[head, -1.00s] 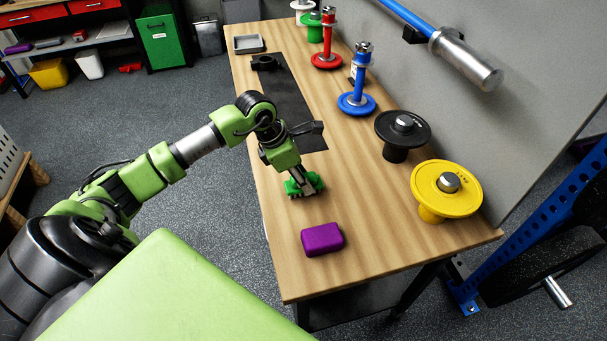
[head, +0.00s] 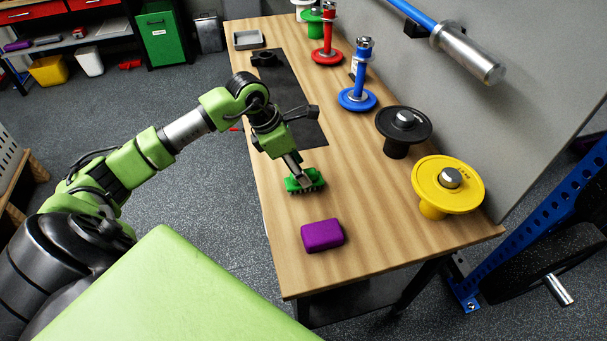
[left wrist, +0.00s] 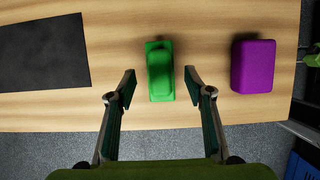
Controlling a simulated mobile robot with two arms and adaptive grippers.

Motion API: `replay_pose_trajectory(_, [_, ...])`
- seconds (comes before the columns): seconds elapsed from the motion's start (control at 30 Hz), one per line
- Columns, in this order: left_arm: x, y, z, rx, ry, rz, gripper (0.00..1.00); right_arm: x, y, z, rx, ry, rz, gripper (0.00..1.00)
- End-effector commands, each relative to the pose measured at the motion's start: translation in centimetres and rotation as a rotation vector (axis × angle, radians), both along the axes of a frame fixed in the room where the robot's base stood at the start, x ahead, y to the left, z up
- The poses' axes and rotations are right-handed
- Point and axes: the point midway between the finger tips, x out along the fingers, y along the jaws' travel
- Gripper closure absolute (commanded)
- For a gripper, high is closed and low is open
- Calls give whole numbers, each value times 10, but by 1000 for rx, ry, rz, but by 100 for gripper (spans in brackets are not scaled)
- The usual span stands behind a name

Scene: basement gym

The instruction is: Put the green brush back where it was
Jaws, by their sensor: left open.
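The green brush (head: 305,180) lies on the wooden table (head: 375,225), between the black mat and the purple block. It also shows in the left wrist view (left wrist: 160,72). My left gripper (head: 300,178) is above the brush, its fingers partly covering it in the head view. In the left wrist view my left gripper (left wrist: 160,80) is open, with one finger on each side of the brush and gaps between fingers and brush. My right gripper is not in view.
The purple block (head: 322,236) lies near the brush. A black mat (head: 290,95) lies farther back on the table. Blue (head: 357,98), black (head: 402,125) and yellow (head: 447,185) weight stands line the wall side. The table front is clear.

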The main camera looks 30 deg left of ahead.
Motion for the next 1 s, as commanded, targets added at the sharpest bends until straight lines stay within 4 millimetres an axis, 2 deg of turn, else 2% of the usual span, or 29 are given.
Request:
replay_pose_trajectory(0.2, [-13, 14, 43, 4, -3, 0, 52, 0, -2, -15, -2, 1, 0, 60])
replay_pose_trajectory(0.4, [-22, 20, 72, 1, -3, 1, 52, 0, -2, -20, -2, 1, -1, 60])
replay_pose_trajectory(0.6, [-26, 22, 82, 0, 0, 0, 52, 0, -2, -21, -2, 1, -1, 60])
replay_pose_trajectory(1.0, [-26, 22, 82, 0, 0, 0, 52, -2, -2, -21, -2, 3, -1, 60])
